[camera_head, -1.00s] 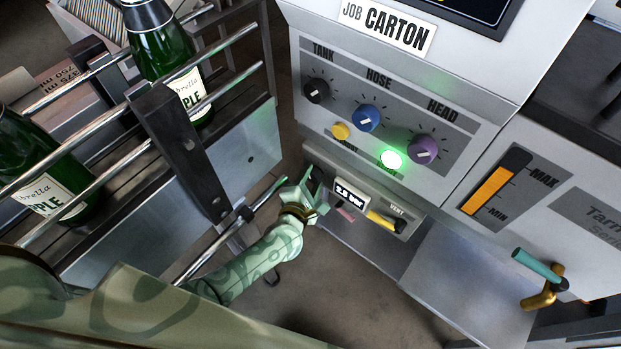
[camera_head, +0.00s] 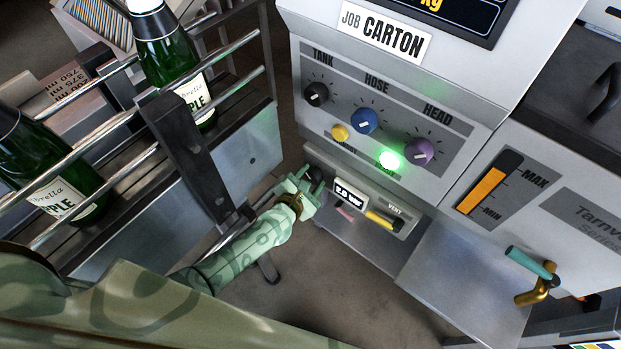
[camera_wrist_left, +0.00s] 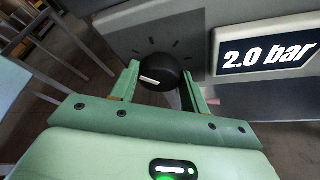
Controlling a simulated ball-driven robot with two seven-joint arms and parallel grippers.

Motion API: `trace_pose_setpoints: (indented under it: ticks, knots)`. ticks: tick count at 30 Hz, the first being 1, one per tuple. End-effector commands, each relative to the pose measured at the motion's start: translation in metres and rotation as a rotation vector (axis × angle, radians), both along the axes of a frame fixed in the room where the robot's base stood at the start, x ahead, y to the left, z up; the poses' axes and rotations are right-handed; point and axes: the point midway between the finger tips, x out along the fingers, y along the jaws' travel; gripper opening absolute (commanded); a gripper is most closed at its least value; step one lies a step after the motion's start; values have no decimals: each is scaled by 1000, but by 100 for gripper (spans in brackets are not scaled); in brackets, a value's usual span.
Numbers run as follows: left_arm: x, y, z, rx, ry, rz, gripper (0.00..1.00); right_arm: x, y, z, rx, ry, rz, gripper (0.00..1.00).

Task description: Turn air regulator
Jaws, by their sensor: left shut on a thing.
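The air regulator is a round black knob (camera_wrist_left: 157,70) with a white pointer mark, in the left wrist view. Tick marks surround it on the grey panel. My left gripper (camera_wrist_left: 160,92) has its two green fingers on either side of the knob and is shut on it. The pressure display (camera_wrist_left: 266,54) beside the knob reads 2.0 bar. In the head view my left gripper (camera_head: 312,184) reaches the lower panel left of the small display (camera_head: 350,193), and it mostly hides the knob there. My right gripper is not in view.
Above are black (camera_head: 316,94), blue (camera_head: 364,121) and purple (camera_head: 420,151) knobs, a yellow button (camera_head: 340,132) and a lit green lamp (camera_head: 389,159). A yellow vent lever (camera_head: 382,220) is right of the display. Green bottles (camera_head: 170,60) stand behind rails at left.

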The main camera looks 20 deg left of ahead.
Motion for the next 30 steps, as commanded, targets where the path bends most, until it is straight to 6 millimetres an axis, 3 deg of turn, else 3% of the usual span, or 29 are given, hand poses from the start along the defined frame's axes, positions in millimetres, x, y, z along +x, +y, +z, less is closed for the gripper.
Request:
trace_pose_setpoints:
  ticks: [8, 9, 11, 12, 23, 30]
  knots:
    - [-2, 1, -3, 2, 6, -1, 23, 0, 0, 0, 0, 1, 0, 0]
    - [-2, 1, -3, 3, 7, -1, 48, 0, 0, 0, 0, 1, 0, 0]
    - [-2, 1, -3, 3, 6, -1, 65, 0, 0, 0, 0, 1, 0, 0]
    - [-2, 0, -3, 2, 5, -1, 67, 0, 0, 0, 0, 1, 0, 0]
    - [-8, 1, 3, 2, 1, -1, 67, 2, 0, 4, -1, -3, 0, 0]
    - [-58, 9, 24, 3, 2, -2, 67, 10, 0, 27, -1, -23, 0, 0]
